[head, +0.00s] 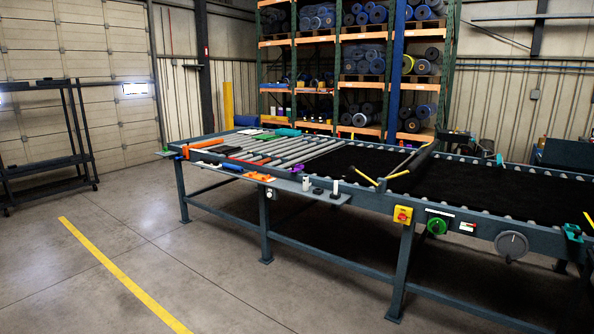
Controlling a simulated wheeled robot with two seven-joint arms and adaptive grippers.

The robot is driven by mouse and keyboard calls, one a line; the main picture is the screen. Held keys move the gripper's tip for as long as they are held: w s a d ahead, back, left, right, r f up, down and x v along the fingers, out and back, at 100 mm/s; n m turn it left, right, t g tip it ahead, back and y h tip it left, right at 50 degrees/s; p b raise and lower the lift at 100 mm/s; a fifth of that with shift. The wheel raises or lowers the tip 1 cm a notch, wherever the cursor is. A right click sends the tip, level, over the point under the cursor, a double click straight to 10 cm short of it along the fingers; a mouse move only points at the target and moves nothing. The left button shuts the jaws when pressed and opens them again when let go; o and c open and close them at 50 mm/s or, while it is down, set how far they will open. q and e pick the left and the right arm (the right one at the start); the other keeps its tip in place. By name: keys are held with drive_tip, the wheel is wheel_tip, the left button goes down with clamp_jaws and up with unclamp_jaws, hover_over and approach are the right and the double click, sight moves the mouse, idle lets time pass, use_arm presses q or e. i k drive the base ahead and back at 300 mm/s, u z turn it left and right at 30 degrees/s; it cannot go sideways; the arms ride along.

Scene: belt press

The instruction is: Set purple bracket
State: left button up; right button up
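The long table (330,258) has a roller section (290,151) at the left and a black belt (470,185) at the right. Neither of my grippers is in view.
A green knob (437,226), a yellow switch box (403,214) and a grey dial (511,244) are on the table's front rail. A black cart (45,164) stands at the left. Shelves (340,85) with rolls stand behind. The concrete floor in front is clear.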

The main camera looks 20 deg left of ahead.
sight(298, 167)
drive_tip(key=u, duration=0.75)
drive_tip(key=i, duration=1.3)
drive_tip(key=u, duration=1)
drive_tip(key=i, duration=3.3)
drive_tip(key=z, duration=1.6)
drive_tip(key=i, duration=1.05)
drive_tip(key=z, duration=0.85)
